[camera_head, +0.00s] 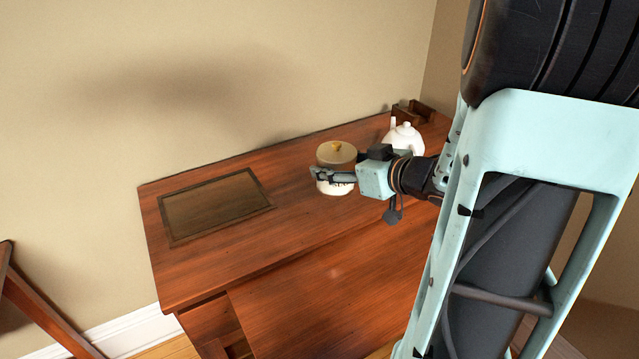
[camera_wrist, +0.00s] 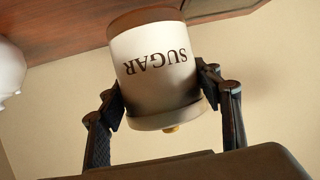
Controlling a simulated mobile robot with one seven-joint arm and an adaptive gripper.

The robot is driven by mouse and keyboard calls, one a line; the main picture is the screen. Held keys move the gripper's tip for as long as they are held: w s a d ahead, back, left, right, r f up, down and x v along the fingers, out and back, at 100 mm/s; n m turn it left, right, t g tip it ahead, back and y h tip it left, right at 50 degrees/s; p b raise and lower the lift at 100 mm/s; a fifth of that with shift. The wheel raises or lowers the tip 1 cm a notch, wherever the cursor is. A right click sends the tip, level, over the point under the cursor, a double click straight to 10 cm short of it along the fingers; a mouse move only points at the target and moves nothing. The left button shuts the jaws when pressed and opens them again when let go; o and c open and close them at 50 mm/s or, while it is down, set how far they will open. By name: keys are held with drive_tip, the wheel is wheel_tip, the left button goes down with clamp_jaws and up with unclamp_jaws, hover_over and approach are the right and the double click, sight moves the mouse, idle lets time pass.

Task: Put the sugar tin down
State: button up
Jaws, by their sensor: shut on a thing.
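The sugar tin (camera_head: 336,157) is a cream cylinder with a tan lid and a small gold knob. It is upright over the wooden desk (camera_head: 290,238); I cannot tell whether its base touches the top. In the wrist view the tin (camera_wrist: 155,65) appears upside down, with the word SUGAR on its side. My gripper (camera_head: 335,175) is shut on the tin, with one finger on each side in the wrist view (camera_wrist: 163,95).
A dark framed panel (camera_head: 214,205) lies on the desk to the left of the tin. A white teapot (camera_head: 404,139) stands to the right, behind my wrist. A small wooden box (camera_head: 413,110) is at the back right corner. The desk between panel and tin is clear.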

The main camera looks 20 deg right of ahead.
drive_tip(key=w+f+b, duration=0.2)
drive_tip(key=b, duration=0.1)
drive_tip(key=w+f+b, duration=0.2)
drive_tip(key=f+b, duration=0.1)
drive_tip(key=w+f+b, duration=0.1)
drive_tip(key=f+b, duration=0.1)
drive_tip(key=shift+w+d+f+b, duration=0.15)
drive_tip(key=shift+w+f+b, duration=0.25)
drive_tip(key=shift+f+b, duration=0.7)
drive_tip(key=shift+b, duration=0.45)
drive_tip(key=shift+f, duration=0.1)
drive_tip(key=o, duration=1.6)
